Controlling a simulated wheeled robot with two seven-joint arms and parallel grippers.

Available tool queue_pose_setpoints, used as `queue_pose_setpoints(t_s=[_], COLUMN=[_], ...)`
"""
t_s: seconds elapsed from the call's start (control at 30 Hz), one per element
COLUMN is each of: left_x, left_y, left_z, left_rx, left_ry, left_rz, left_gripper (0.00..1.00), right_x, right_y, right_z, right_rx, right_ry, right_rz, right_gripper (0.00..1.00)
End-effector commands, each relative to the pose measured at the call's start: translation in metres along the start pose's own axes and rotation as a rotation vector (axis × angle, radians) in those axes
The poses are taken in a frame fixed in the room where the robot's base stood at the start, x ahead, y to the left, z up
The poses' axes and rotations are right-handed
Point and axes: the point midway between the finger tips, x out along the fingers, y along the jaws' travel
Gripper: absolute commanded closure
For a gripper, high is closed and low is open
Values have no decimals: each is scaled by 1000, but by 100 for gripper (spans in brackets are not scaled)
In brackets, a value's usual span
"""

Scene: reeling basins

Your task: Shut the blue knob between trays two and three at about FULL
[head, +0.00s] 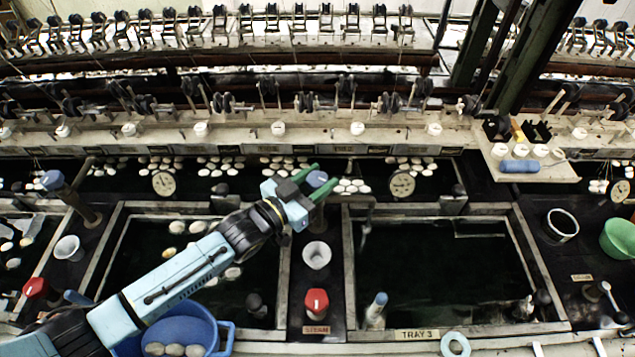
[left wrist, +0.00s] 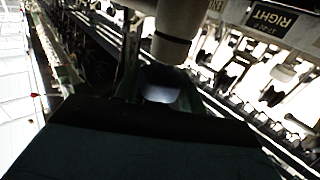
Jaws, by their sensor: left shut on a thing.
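The blue knob (head: 317,179) stands on the dark strip between the two middle trays, behind a white cup and a red knob. My left gripper (head: 316,181) reaches it from the left, its green fingers on either side of the knob and shut on it. In the left wrist view the knob's pale blue top (left wrist: 160,88) shows between the fingers. The label TRAY 3 (head: 417,334) is on the front rim of the right middle tray (head: 345,270). The knob's stem is mostly hidden, and I cannot read its setting. My right gripper is not in view.
Round gauges (head: 402,184) line the back. A blue basin (head: 180,328) with cocoons lies under my left arm. Another blue knob (head: 52,180) stands far left.

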Motion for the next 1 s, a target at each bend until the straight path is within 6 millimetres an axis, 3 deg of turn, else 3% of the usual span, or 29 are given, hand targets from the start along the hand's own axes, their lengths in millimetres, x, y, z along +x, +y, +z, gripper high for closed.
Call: queue_pose_setpoints(t_s=[1.0], left_x=[2], left_y=[-1], left_z=[4], left_rx=[5], left_ry=[2], left_rz=[865], left_gripper=[82], right_x=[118], right_y=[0], right_z=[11], right_rx=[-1], right_ry=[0], right_rz=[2], right_gripper=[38])
